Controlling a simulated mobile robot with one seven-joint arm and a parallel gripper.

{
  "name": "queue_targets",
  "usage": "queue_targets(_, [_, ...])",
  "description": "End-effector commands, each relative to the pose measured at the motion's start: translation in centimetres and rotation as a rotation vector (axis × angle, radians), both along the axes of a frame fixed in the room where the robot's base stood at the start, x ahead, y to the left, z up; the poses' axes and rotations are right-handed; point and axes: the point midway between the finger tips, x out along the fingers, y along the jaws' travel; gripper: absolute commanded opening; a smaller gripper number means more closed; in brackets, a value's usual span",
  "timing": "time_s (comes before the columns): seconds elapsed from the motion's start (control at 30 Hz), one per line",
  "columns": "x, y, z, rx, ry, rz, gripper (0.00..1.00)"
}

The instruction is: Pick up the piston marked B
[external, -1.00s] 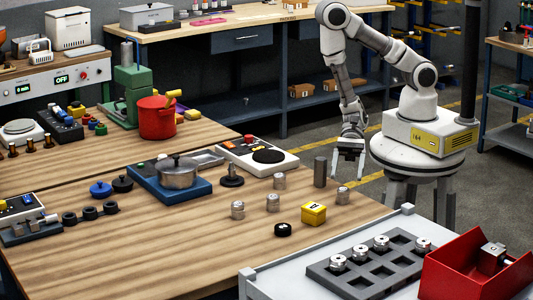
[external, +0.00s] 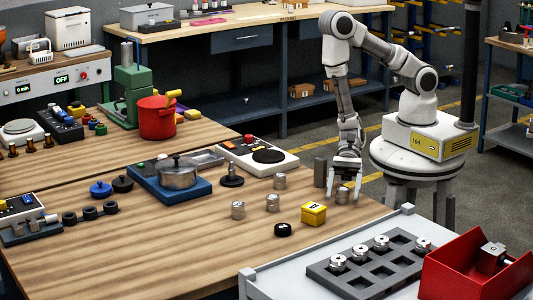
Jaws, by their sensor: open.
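Several small silver pistons stand on the wooden table: one at the back (external: 279,181), one at the left (external: 237,210), one in the middle (external: 272,203) and one at the right (external: 342,196). Their markings are too small to read, so I cannot tell which is B. My gripper (external: 344,192) points down at the right piston, open, with a finger on each side of it. The gripper partly hides that piston, and I cannot tell whether the fingers touch it.
A dark grey cylinder (external: 320,171) stands close left of my gripper. A yellow block (external: 314,213) and a black ring (external: 283,230) lie nearer the front. A grey tray (external: 340,277) with silver parts and a red bin (external: 455,285) are at front right.

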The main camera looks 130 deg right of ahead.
Motion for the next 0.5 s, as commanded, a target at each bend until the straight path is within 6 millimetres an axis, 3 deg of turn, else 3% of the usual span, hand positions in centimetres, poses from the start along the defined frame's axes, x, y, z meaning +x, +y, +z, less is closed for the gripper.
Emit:
queue_targets(0.03, [-0.01, -0.02, 0.01, 0.0, 0.0, 0.0, 0.78])
queue_targets(0.4, [-0.02, -0.04, 0.03, -0.001, -0.001, 0.0, 0.11])
queue_targets(0.47, [-0.02, -0.04, 0.03, -0.001, -0.001, 0.0, 0.0])
queue_targets(0.5, [-0.02, -0.04, 0.03, 0.0, -0.001, 0.0, 0.0])
